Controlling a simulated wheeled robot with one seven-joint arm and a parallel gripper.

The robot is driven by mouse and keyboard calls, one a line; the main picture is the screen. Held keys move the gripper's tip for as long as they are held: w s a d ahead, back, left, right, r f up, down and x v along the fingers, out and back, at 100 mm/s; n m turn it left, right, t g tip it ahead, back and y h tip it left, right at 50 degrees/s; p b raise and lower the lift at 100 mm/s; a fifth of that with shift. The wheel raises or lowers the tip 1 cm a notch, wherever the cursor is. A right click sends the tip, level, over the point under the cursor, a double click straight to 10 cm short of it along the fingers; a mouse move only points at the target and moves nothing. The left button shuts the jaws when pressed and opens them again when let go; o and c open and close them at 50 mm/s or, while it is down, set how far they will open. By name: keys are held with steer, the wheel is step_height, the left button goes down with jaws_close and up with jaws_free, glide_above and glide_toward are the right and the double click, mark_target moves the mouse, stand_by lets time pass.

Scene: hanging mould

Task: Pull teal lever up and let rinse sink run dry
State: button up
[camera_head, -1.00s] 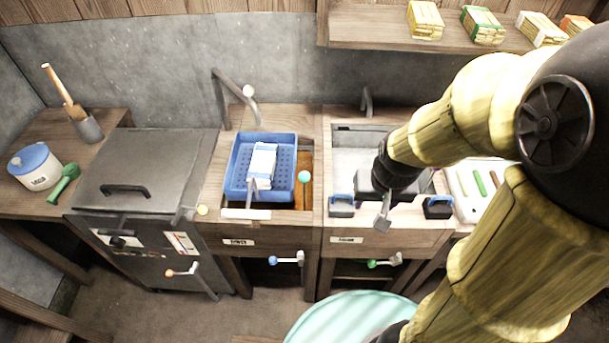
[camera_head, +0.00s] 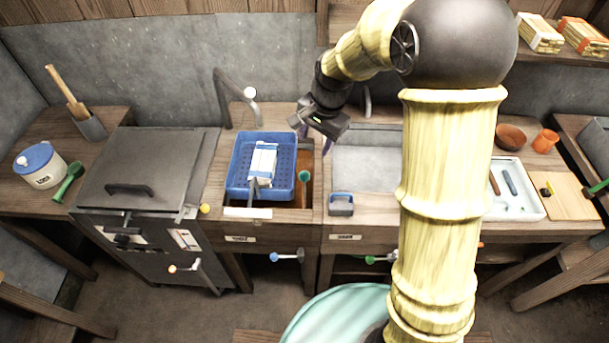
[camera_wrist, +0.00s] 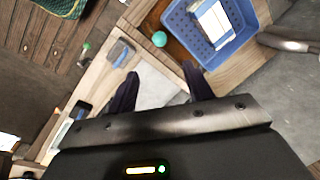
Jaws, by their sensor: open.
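The teal ball-shaped lever knob (camera_head: 304,176) stands at the right side of the left sink opening, beside the blue basket. It also shows in the wrist view (camera_wrist: 159,39), beyond my fingertips. The left sink (camera_head: 291,215) is mostly covered by the blue perforated basket (camera_head: 240,194), which holds a banded pale stack (camera_head: 263,163).
A dark faucet (camera_head: 221,100) stands behind the left sink. A grey basin (camera_head: 365,168) lies to the right, with a blue-and-grey block (camera_head: 341,204) on its front edge. Blue (camera_head: 275,257) and green (camera_head: 371,259) knobs stick out below the counter. A lidded box (camera_head: 140,165) stands left.

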mark_target(306, 173)
steer(key=a+f, duration=0.1)
steer(key=f, duration=0.4)
steer(key=w+f+p, duration=0.1)
steer(key=f, duration=0.5)
steer(key=w+a+f+p, duration=0.1)
steer(key=f, duration=0.5)
steer(key=shift+a, duration=0.3)
